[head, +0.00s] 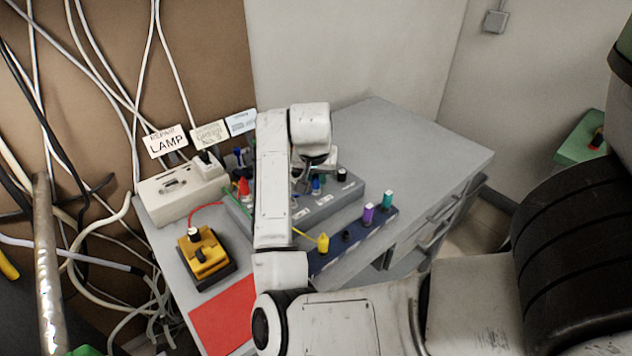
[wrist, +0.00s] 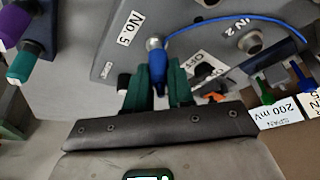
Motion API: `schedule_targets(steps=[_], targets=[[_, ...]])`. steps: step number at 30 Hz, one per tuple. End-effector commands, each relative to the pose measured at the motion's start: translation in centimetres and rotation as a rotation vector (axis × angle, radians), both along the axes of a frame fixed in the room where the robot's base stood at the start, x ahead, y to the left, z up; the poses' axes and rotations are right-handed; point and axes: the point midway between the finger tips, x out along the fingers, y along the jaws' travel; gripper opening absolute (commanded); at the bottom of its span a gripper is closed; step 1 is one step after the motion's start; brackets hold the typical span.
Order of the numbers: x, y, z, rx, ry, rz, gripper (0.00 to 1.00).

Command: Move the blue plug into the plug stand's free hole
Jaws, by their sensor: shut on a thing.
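The blue plug (wrist: 157,66) is between the dark green fingers of my gripper (wrist: 157,84), which is shut on it. A blue wire runs from there to the right. In the head view, the blue plug (head: 316,186) shows just below my wrist, and the fingers are mostly hidden. The dark blue plug stand (head: 330,261) lies along the box's front edge. It holds yellow, purple and teal plugs, with a dark free hole (head: 346,236) between yellow and purple.
A red plug (head: 244,187) and a black knob (head: 342,174) stand on the box. A yellow device (head: 205,255) and a red sheet (head: 224,316) are at the table's left. A white socket block (head: 180,190) stands behind. The table's right top (head: 420,140) is clear.

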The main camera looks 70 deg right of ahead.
Motion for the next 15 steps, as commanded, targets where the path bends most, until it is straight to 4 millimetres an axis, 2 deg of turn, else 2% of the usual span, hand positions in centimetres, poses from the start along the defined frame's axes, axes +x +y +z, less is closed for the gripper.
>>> schedule_targets(steps=[4,15], targets=[[0.01,0.0,0.02,0.0,0.0,0.0,0.0],[0.03,-0.02,0.33,-0.001,-0.001,0.0,0.0]])
